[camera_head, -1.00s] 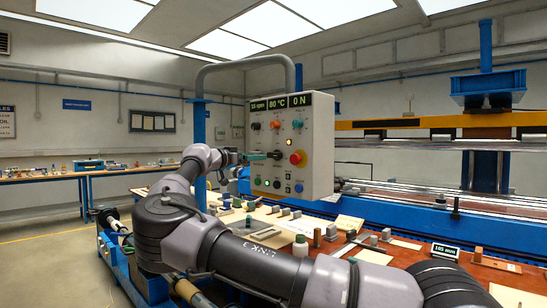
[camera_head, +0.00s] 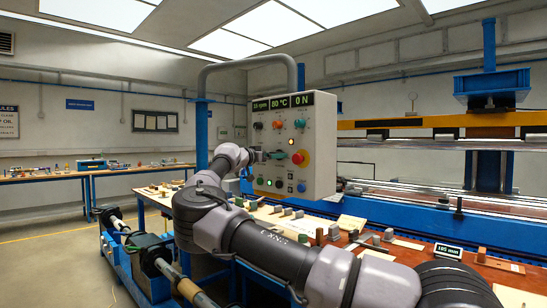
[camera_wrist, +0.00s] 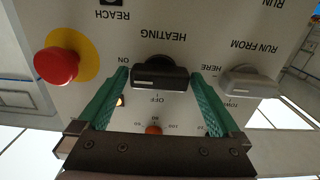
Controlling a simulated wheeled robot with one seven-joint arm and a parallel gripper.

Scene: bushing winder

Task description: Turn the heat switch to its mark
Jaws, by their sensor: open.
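The heat switch (camera_wrist: 160,76) is a black bar knob under the upside-down label HEATING in the wrist view. Its bar lies roughly level across that picture. The word ON stands to its left and OFF below it. My gripper (camera_wrist: 160,80) is open, with one green finger on each side of the knob. Small gaps seem to show between fingers and knob; contact is hard to judge. In the head view my gripper (camera_head: 268,155) is at the front of the grey control box (camera_head: 322,150), and the knob is hard to make out there.
A red emergency button (camera_wrist: 57,66) on a yellow disc sits left of the knob in the wrist view. A grey RUN FROM knob (camera_wrist: 248,82) sits close on the right. An orange knob (camera_wrist: 153,130) is beyond the gripper's bar. A worktable (camera_head: 410,262) with small parts lies below the box.

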